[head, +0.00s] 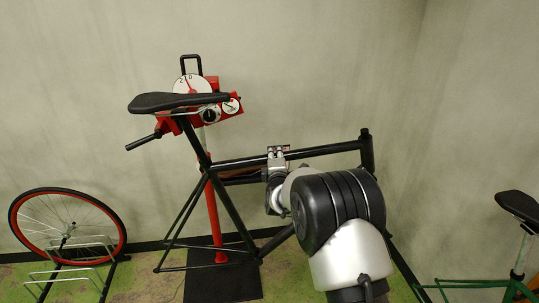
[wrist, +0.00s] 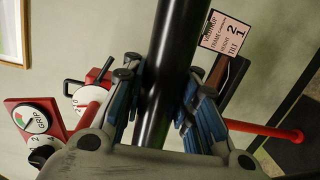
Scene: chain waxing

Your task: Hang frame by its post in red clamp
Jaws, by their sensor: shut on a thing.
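The black bike frame (head: 245,162) is held up in front of the red stand, with its black saddle (head: 165,102) at the upper left. My gripper (head: 278,160) is shut on its top tube, right of the stand. In the wrist view the black tube (wrist: 168,70) runs between the blue-padded fingers of my gripper (wrist: 160,90). The red clamp (head: 232,108) is behind the saddle, near the top of the seat tube; it also shows at the left of the wrist view (wrist: 58,128). The saddle partly hides the clamp, and I cannot tell whether the post is inside its jaws.
The red stand column (head: 214,220) rises from a black base plate (head: 225,284). A red-rimmed wheel (head: 121,238) stands in a rack at the left. A green bike (head: 465,284) is at the lower right. A pink tag (wrist: 226,33) shows beside the tube.

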